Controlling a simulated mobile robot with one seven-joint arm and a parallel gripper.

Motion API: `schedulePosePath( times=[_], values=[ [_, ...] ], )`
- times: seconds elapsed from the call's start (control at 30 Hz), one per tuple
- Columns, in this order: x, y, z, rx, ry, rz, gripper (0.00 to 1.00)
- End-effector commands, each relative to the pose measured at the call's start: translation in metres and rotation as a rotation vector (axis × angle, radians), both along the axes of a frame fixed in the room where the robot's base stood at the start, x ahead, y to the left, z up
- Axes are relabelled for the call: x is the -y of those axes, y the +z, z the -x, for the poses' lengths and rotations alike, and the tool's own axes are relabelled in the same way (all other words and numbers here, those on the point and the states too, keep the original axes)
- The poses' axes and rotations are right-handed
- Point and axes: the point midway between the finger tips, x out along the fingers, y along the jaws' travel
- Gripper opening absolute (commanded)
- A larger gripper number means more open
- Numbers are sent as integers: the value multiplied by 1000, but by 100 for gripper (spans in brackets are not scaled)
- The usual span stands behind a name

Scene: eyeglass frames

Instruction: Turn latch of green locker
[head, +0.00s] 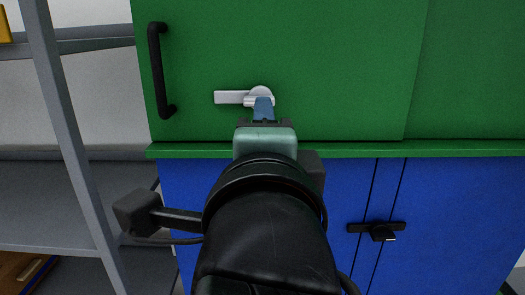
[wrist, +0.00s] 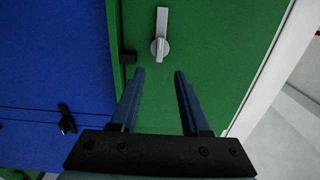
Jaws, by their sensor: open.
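The green locker (head: 330,60) has a silver latch (head: 232,97) low on its door, right of a black bar handle (head: 160,70). The latch lever lies horizontal in the head view, pointing left from its round pivot. My gripper (head: 263,102) is at the pivot end, its blue-grey fingers overlapping the latch's lower right part there. In the wrist view the latch (wrist: 161,40) appears upright, just beyond my open gripper (wrist: 160,71), roughly in line with the gap between the fingers. The gap holds nothing. I cannot tell whether a finger touches the latch.
A green ledge (head: 430,149) runs below the door, above a blue cabinet (head: 450,210) with a black latch (head: 378,230). A grey metal shelf rack (head: 75,135) stands at the left.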

Motion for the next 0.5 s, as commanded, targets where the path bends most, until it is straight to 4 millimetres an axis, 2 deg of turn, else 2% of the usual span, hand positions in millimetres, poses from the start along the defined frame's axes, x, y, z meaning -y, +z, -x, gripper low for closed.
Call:
schedulePosePath(
  times=[0.03,0.2,0.5],
  values=[
    [0,-1,8,5,-1,-1,46],
    [0,0,23,2,1,0,46],
    [0,0,26,-1,0,0,46]
  ],
)
